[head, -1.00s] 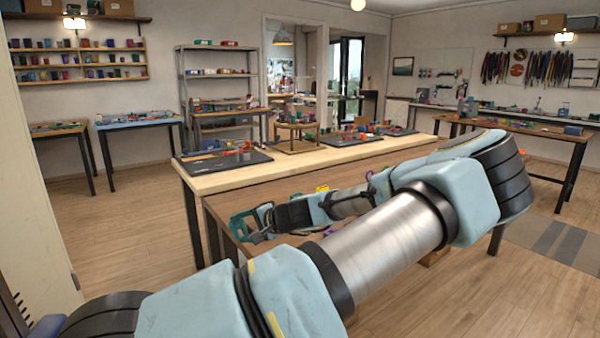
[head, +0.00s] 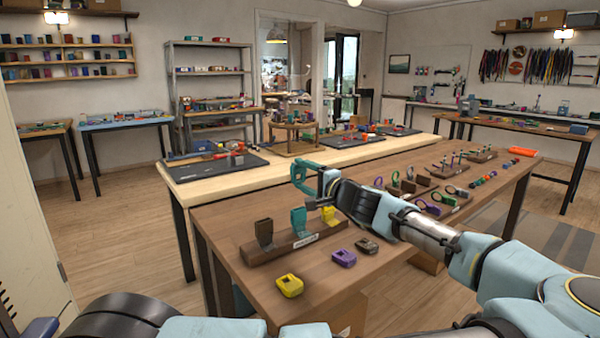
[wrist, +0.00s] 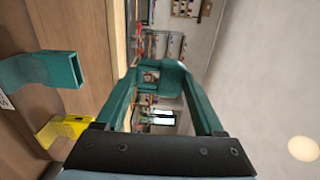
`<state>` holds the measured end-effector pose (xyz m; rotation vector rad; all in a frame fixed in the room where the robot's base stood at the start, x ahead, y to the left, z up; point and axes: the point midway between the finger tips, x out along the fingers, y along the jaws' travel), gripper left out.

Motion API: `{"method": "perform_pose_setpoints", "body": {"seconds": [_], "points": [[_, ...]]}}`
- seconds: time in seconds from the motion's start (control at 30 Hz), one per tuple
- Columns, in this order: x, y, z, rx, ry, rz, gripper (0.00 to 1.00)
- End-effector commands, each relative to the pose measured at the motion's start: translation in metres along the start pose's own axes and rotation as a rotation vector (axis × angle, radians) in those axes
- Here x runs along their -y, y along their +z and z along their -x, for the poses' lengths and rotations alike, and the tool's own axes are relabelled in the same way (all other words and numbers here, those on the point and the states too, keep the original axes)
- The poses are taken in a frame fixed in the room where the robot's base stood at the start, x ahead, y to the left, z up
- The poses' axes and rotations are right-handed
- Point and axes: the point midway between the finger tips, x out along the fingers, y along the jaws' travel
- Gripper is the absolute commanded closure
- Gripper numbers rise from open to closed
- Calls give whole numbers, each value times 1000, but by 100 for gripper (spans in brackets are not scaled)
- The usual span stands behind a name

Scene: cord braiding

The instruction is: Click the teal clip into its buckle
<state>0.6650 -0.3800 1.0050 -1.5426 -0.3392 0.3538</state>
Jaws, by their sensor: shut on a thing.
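My gripper (head: 326,190) is shut on the teal clip (head: 303,178), a looped frame that sticks out ahead of the jaws, above the table. The teal buckle (head: 298,217) stands upright on a wooden stand (head: 283,248), below and slightly left of the gripper in the head view. In the wrist view its dark open mouth shows on this buckle (wrist: 60,70), at the left. Clip and buckle are apart.
A dark buckle (head: 264,232) and a yellow buckle (head: 328,214) flank the teal one on the stand. Loose yellow (head: 289,286), purple (head: 343,258) and brown (head: 367,245) pieces lie in front. Racks with rings (head: 425,200) stand to the right.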

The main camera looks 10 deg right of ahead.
Motion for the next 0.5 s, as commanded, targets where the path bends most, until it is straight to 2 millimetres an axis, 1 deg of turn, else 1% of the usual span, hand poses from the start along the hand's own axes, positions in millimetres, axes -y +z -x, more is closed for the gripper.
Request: {"method": "perform_pose_setpoints", "body": {"seconds": [0.27,0.5], "points": [[-11,0,0,0,0,0,100],[-29,0,0,1,1,0,100]]}}
